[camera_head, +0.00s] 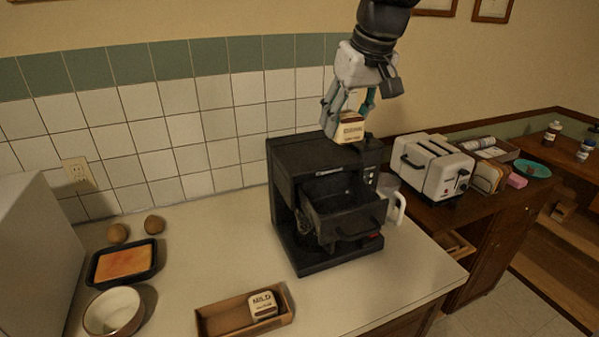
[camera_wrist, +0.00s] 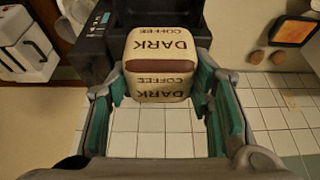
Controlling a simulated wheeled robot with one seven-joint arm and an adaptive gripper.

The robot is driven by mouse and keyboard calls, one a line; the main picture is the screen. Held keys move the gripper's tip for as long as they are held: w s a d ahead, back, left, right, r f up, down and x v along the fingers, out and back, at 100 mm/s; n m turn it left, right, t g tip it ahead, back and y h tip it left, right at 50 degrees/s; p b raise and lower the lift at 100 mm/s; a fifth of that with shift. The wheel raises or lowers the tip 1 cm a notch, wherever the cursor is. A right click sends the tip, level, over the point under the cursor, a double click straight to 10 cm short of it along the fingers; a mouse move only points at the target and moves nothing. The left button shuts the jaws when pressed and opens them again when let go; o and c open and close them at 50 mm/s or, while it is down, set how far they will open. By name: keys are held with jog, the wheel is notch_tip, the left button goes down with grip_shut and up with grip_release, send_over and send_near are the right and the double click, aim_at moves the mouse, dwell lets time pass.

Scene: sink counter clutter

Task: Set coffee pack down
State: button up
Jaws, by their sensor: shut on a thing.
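My gripper (camera_head: 349,112) points down over the coffee machine (camera_head: 300,160) and is shut on a cream and brown coffee pack (camera_head: 350,132). In the wrist view the pack (camera_wrist: 160,62) reads "DARK COFFEE" and sits between the teal finger pads of my gripper (camera_wrist: 160,88). The pack is at the back right of the machine's black top; I cannot tell whether it touches it. The machine's front drawer (camera_head: 345,212) is pulled out. A second pack marked "MILD" (camera_head: 263,305) stands in a wooden tray (camera_head: 218,320) on the counter.
A white toaster (camera_head: 432,168) and a white-handled jug (camera_head: 396,207) are right of the machine. A black tray with an orange slab (camera_head: 124,262), a bowl (camera_head: 112,312) and two brown round items (camera_head: 118,233) are at left. The counter between is clear. A tiled wall stands behind.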

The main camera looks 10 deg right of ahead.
jog(key=shift+w+f, duration=0.15)
jog(key=shift+w, duration=0.15)
notch_tip(320, 180, down, 18)
jog(key=shift+w+r+p, duration=0.1)
jog(key=shift+r+p, duration=0.05)
jog(key=shift+p, duration=1.1)
jog(key=o, duration=0.9)
jog(key=shift+o, duration=0.2)
